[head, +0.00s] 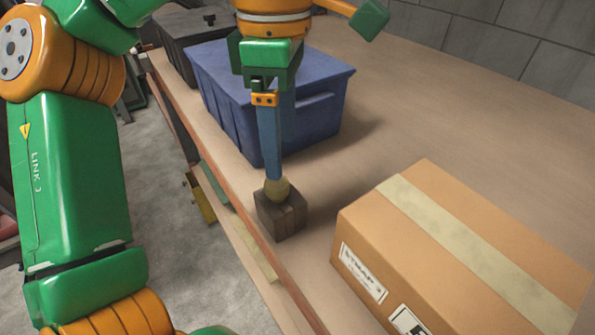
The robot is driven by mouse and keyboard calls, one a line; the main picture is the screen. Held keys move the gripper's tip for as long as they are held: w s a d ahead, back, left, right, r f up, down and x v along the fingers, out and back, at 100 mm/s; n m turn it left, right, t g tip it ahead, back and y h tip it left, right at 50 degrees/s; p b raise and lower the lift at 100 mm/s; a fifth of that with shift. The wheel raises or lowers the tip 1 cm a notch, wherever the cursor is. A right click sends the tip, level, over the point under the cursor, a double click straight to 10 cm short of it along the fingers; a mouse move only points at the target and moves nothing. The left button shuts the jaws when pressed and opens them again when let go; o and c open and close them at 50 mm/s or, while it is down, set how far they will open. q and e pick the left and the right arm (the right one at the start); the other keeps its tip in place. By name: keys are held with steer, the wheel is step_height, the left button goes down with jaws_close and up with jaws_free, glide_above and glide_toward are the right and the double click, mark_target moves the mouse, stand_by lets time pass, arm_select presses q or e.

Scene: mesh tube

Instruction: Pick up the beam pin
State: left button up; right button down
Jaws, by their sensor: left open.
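A small tan, rounded piece (278,189), which looks like the beam pin, stands on top of a dark brown block (281,214) near the table's left edge. My left gripper (275,178) points down from above, with its long blue fingers ending right at the tan piece. The fingers overlap in this view, so the gap between them does not show. The gripper is open, and I cannot tell whether a finger touches the piece. The fingers hide the piece's upper part. My right gripper is not in view.
A blue lidded bin (320,92) stands behind the gripper, with a dark case (190,40) beyond it. A taped cardboard box (440,245) stands at the front right. The table (470,110) is clear at the right. Its edge (240,215) drops to grey floor on the left.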

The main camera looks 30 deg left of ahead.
mark_target(276, 183)
arm_select(q)
steer(key=s+f+b, duration=0.1)
steer(key=f, duration=0.1)
steer(key=s+f+b, duration=0.1)
steer(key=s+f, duration=0.1)
steer(key=shift+f, duration=0.25)
steer(key=shift+w+a+f, duration=0.1)
steer(key=shift+w+f, duration=0.05)
steer(key=shift+w, duration=0.1)
steer(key=shift+w+f, duration=0.1)
steer(key=shift+w, duration=0.65)
steer(key=c, duration=0.4)
steer(key=shift+s, duration=0.4)
jaws_close()
steer(key=shift+w, duration=0.15)
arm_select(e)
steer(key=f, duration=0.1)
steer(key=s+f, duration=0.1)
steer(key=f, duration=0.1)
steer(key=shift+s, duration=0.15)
